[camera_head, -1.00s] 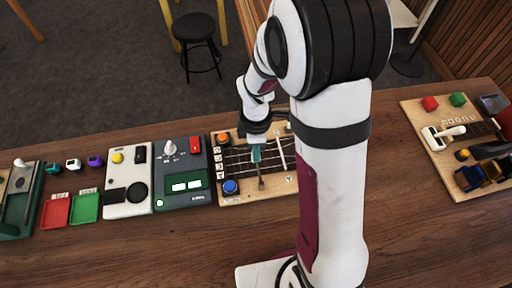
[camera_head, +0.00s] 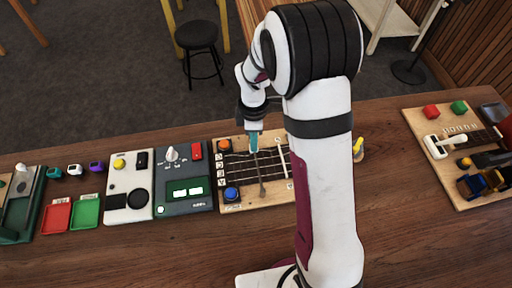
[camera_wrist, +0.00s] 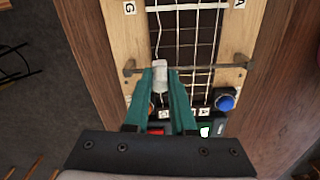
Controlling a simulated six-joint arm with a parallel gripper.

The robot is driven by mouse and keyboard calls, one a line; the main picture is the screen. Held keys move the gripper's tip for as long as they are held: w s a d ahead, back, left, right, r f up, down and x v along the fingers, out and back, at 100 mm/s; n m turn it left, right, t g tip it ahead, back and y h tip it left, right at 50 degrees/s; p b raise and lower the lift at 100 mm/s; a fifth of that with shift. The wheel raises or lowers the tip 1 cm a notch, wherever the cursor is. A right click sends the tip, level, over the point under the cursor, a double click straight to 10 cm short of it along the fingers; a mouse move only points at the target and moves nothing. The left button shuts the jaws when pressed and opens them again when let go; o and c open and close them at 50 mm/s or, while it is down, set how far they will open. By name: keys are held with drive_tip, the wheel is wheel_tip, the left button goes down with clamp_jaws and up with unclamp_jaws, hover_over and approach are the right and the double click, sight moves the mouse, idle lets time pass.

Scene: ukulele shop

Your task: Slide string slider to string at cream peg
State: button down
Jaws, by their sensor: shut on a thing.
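My gripper (camera_head: 254,150) is over the far part of the board. In the wrist view its teal fingers (camera_wrist: 160,80) are shut on the pale string slider knob (camera_wrist: 160,66), near the bar's left end on the G-label side. I cannot make out a cream peg; my arm hides the board's right end.
An orange button (camera_head: 224,144) and a blue button (camera_head: 231,194) sit at the board's left corners. A grey-green device (camera_head: 183,207) is close on the left. A yellow peg-like thing (camera_head: 358,146) shows right of my arm. Another board (camera_head: 462,198) lies far right.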

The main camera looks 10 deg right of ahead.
drive_tip(key=shift+w, duration=0.25)
drive_tip(key=c, duration=1)
unclamp_jaws()
drive_tip(key=shift+o, duration=1.3)
wheel_tip(320, 180, up, 16)
drive_tip(key=shift+s, duration=0.1)
drive_tip(key=s+m+y, duration=0.1)
drive_tip(key=s+m, duration=2)
drive_tip(key=s, duration=0.4)
drive_tip(key=shift+s+a+f+m+y, duration=0.25)
drive_tip(key=shift+a+f+m+y, duration=0.05)
drive_tip(key=shift+f+m+y, duration=0.1)
